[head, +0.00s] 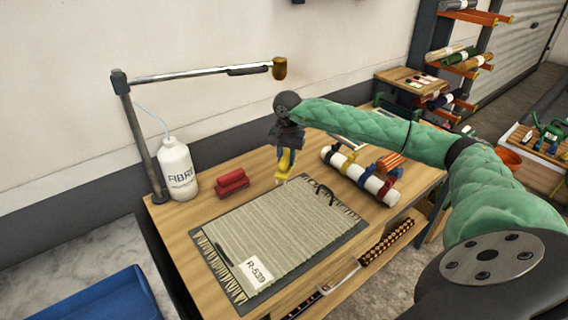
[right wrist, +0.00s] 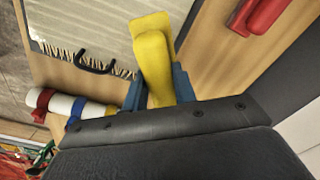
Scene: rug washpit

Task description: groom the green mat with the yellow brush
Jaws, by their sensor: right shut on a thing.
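The mat (head: 270,225), pale grey-green and ribbed with fringed ends, lies flat on a dark board on the wooden table. A white label reading R-539 (head: 256,273) lies at its near end. My left gripper is out of view.
A red block-like item (head: 232,183) and a white bottle (head: 178,168) stand left of the mat. A white roll with coloured bands (head: 360,175) lies behind it. A lamp-like arm (head: 200,74) reaches over the table. A black handle (head: 325,193) rises at the mat's far end.

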